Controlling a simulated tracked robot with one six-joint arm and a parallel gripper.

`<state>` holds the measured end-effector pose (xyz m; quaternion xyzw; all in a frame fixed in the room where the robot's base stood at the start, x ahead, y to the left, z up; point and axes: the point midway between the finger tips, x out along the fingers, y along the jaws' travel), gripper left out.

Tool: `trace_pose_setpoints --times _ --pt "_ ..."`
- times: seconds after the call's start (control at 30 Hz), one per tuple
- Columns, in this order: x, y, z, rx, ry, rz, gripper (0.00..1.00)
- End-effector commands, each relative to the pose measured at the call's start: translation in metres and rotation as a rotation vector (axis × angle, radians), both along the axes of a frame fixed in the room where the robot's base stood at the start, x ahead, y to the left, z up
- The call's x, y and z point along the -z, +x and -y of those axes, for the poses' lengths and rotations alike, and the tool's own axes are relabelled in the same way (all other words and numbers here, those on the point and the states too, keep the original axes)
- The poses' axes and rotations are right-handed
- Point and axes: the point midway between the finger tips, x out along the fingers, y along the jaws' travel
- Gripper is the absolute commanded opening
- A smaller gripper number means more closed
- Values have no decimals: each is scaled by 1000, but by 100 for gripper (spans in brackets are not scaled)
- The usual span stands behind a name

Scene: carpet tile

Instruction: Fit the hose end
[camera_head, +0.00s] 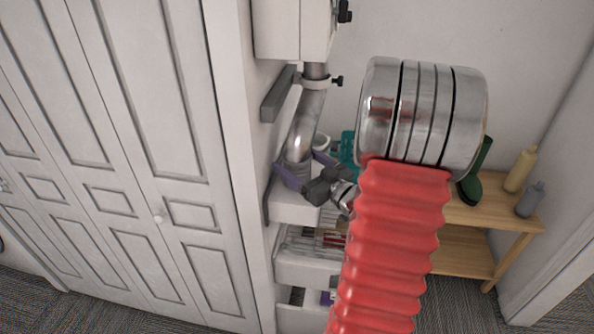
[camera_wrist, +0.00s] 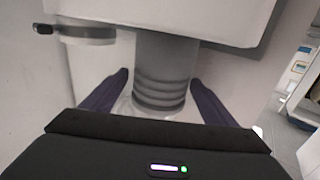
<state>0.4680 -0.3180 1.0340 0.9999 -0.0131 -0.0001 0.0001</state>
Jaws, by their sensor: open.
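A grey metallic tube (camera_head: 307,118) hangs below a white wall box (camera_head: 280,28) and curves down in the head view. A pale clamp ring with a black knob (camera_head: 318,82) sits around it near the box. In the wrist view, a grey tube with a ribbed, banded lower part (camera_wrist: 163,75) hangs under the box. My gripper (camera_head: 299,163) is open, its purple fingers on either side of the tube's lower part. In the wrist view, the open gripper (camera_wrist: 158,78) straddles the tube; I cannot tell if either finger touches. The tube's far side is hidden.
A white panelled wardrobe (camera_head: 135,170) fills the left. White shelves (camera_head: 300,268) stand below my gripper. A wooden shelf unit (camera_head: 480,225) at the right holds bottles (camera_head: 521,168) and a green item (camera_head: 472,188). My red-sleeved arm covers much of the middle.

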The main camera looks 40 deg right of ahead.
Motion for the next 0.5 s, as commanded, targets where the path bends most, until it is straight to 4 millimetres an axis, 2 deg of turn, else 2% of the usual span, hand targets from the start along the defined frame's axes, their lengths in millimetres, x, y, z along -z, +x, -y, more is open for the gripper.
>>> trace_pose_setpoints --times 0.4,0.5 --pt "0 0 0 0 0 0 80" --pt "0 0 0 0 0 0 73"
